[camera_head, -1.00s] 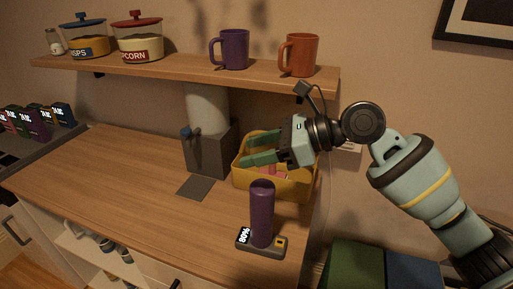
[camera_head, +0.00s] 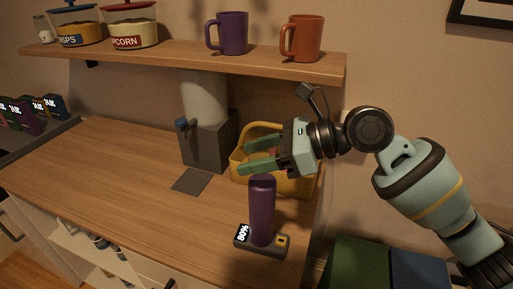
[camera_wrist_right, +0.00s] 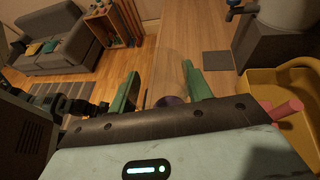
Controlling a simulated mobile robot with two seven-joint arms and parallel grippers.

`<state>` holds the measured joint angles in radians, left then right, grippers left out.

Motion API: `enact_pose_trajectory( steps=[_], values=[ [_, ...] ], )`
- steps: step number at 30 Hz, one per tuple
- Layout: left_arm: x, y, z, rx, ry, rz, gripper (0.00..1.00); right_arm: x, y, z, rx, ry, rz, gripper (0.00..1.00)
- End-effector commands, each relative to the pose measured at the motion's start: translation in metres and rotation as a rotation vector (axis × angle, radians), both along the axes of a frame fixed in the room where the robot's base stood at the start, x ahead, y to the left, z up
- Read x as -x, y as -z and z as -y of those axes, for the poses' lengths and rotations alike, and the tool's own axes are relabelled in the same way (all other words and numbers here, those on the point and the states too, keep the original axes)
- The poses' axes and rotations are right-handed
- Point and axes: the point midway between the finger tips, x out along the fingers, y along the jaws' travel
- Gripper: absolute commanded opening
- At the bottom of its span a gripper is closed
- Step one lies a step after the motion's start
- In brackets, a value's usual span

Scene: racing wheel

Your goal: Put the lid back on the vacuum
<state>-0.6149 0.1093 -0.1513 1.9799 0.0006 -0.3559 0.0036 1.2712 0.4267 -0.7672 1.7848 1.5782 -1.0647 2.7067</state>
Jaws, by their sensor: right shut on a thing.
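A purple upright cylinder (camera_head: 262,212), which looks like the vacuum, stands on a grey dock (camera_head: 268,247) marked 80% near the table's front right. My right gripper (camera_head: 243,156) points left, just above and behind the cylinder's top in the head view. Its two green fingers are some way apart. In the right wrist view a dark purple round thing (camera_wrist_right: 170,101) shows between the finger bases, partly hidden by the gripper body. I cannot tell clearly whether it is the lid. My left gripper is not in view.
A yellow basket (camera_head: 239,168) stands close behind the gripper. A grey box (camera_head: 206,148) with a white cylinder is left of it. A shelf (camera_head: 170,58) with mugs and jars hangs above. The table's left part is clear.

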Motion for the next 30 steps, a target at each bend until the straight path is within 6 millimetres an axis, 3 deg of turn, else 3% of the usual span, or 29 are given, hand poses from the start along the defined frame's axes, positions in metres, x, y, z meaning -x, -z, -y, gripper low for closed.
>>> enact_pose_trajectory(
  steps=[3, 12, 30],
  values=[
    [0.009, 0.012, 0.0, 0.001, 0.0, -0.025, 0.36, -0.001, 0.012, 0.0, 0.001, 0.002, -0.004, 0.24],
    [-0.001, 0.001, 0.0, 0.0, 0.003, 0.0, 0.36, 0.0, 0.026, 0.0, 0.0, 0.0, 0.003, 0.24],
    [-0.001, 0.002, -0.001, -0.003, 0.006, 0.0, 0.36, 0.0, 0.029, 0.0, 0.0, -0.001, 0.003, 0.24]
  ],
)
